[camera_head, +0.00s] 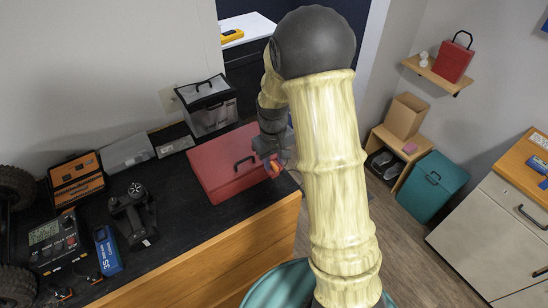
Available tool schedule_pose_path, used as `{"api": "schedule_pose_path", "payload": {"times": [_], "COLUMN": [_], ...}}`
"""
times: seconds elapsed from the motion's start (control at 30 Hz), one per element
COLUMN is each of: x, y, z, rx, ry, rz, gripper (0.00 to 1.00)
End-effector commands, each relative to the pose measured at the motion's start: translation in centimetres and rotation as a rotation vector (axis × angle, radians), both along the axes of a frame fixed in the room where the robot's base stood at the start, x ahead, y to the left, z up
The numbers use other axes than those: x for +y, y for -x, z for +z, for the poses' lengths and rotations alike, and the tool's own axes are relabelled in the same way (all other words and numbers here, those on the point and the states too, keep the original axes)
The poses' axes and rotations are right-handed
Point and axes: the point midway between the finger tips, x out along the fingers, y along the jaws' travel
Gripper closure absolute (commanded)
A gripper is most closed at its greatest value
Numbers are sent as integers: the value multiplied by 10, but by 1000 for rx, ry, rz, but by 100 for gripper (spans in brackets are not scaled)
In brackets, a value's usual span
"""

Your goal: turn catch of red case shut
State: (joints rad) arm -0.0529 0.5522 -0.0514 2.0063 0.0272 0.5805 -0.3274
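The red case (219,168) lies on the dark bench top, with a black handle on its lid near the right side. A second red case (453,61), smaller, stands on a wall shelf at the upper right. My gripper (272,160) is at the right end of the case on the bench, partly behind my pale ribbed arm. A small red-orange piece shows beside the gripper. The fingers are too small and covered to tell whether they are open or touching the catch. The catch itself cannot be made out.
A clear-sided box with a black lid (208,107) stands behind the case. A black controller (133,214), an orange-black case (76,180), a meter (56,242) and a blue pack (108,251) crowd the left of the bench. A teal case (432,187) stands at right.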

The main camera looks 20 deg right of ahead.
Motion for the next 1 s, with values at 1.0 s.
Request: {"api": "schedule_pose_path", "payload": {"times": [1.0], "x": [0], "y": [0], "z": [-6], "rx": [0], "ry": [-1], "rz": [53], "gripper": [100]}}
